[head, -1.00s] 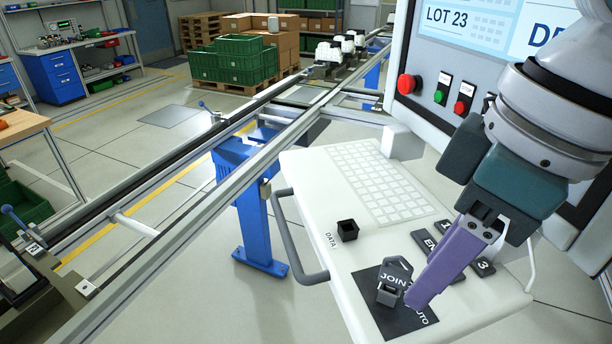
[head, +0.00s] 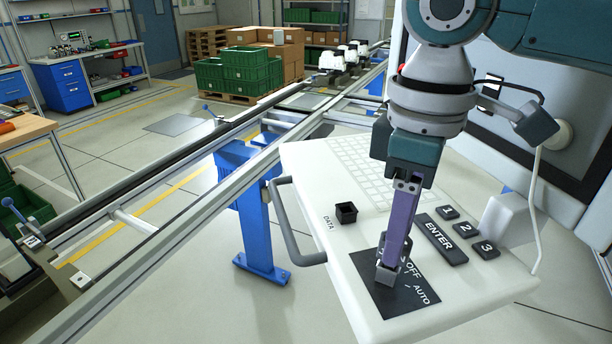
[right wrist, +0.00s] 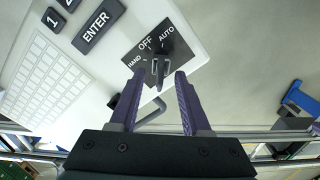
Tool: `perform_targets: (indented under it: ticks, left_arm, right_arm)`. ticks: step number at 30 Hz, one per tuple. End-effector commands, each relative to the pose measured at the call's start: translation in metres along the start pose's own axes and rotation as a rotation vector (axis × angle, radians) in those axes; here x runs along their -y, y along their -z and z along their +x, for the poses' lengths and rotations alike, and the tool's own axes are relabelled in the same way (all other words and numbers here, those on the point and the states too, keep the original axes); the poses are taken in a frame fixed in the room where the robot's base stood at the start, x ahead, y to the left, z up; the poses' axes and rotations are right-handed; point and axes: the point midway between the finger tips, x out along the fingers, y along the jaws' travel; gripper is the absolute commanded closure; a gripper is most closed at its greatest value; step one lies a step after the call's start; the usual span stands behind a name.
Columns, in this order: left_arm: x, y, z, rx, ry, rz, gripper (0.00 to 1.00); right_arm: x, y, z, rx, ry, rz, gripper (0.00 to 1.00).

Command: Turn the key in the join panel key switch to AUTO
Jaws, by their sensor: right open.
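The key switch sits on a black plate (head: 378,297) with the labels OFF and AUTO, at the front of the white console shelf. In the right wrist view the plate (right wrist: 181,50) also reads HAND. The dark key (right wrist: 158,68) stands up from it, near the middle of the labels; its exact setting is hard to tell. My right gripper (head: 391,262) points down over the key, its purple fingers hiding much of it. In the right wrist view the gripper (right wrist: 154,75) is open, with one fingertip on each side of the key. My left gripper is out of view.
Beside the switch are an ENTER key (head: 438,235), numbered keys (head: 463,229), a keyboard (head: 365,172) and a small black DATA socket (head: 346,212). A grey handle (head: 290,222) edges the shelf. The conveyor rail (head: 200,205) runs along the left.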

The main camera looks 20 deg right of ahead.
Motion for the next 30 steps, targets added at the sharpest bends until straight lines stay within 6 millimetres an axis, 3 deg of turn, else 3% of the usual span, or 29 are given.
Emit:
perform_targets:
  ticks: [6, 14, 26, 30]
  left_arm:
    - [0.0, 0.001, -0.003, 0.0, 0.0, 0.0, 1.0]
    - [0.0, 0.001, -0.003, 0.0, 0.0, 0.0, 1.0]
    - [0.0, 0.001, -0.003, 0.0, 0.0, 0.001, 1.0]
    - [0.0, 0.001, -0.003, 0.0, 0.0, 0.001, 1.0]
  right_arm:
    - [0.0, 0.0, 0.016, 0.0, 0.0, -0.001, 0.53]
    - [0.0, 0.0, 0.018, -0.001, -0.001, -0.001, 0.53]
    - [0.0, 0.0, 0.017, -0.001, -0.001, -0.001, 0.97]
    - [0.0, 0.0, 0.017, -0.001, -0.001, -0.001, 1.0]
